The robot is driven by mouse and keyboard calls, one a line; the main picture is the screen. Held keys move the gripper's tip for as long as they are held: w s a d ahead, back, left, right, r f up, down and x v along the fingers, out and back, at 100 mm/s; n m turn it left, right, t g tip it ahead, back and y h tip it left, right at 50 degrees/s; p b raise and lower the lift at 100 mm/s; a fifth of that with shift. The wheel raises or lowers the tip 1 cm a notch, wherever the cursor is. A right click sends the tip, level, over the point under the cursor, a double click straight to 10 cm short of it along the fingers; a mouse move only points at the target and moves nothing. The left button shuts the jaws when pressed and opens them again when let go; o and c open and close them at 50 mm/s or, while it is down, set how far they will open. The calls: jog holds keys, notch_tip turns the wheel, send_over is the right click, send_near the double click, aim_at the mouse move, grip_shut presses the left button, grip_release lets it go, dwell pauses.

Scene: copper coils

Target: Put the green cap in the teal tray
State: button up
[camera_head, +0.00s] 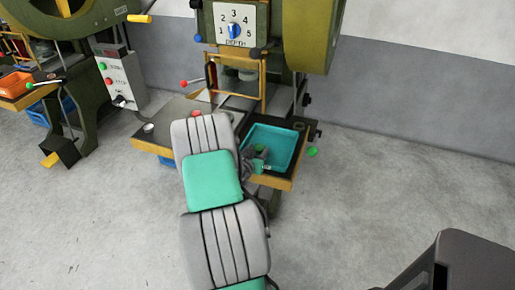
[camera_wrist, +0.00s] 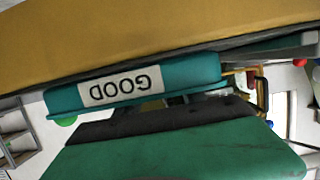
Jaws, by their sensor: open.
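The teal tray (camera_head: 292,150) sits on the right part of the machine's wood-edged table. In the wrist view the tray (camera_wrist: 205,70) appears upside down, with a white GOOD label on its front wall. My gripper (camera_head: 259,160) is open at the tray's near left side, partly hidden by my arm. A small green thing (camera_head: 261,148) shows beside the gripper, over the tray; I cannot tell whether it is the green cap or touches the tray floor. A large dark green surface (camera_wrist: 180,150) fills the lower wrist view; I cannot tell what it is.
The press with a depth dial (camera_head: 234,25) stands behind the table. A red item (camera_head: 197,114) and a pale round item (camera_head: 148,127) lie on the table's left part.

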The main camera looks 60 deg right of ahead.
jog(key=b+v, duration=0.2)
jog(key=v, duration=1)
jog(key=w+a+r+n+t+y, duration=0.1)
jog(key=w+a+n+y, duration=0.35)
jog(key=a, duration=0.75)
jog(key=w+a+r+n+y, duration=0.1)
jog(key=w+a+n+y, duration=0.3)
jog(key=a, duration=0.8)
jog(key=s+a+r+n+y, duration=0.1)
jog(key=a+n+y, duration=0.1)
jog(key=a, duration=0.4)
jog(key=s+a+r+n+y, duration=0.2)
jog(key=a+n, duration=0.1)
jog(key=a, duration=0.2)
jog(key=s+a+r+n+g+y, duration=0.1)
jog(key=s+a+r+n+y, duration=0.1)
jog(key=a, duration=0.4)
jog(key=shift+a+n, duration=0.3)
jog(key=shift+n, duration=0.25)
jog(key=shift+s+p, duration=0.15)
jog(key=shift+p, duration=0.15)
notch_tip(320, 180, up, 10)
jog(key=w+p, duration=0.1)
jog(key=p, duration=0.6)
jog(key=shift+w+f+t, duration=0.15)
jog(key=shift+w+t, duration=0.15)
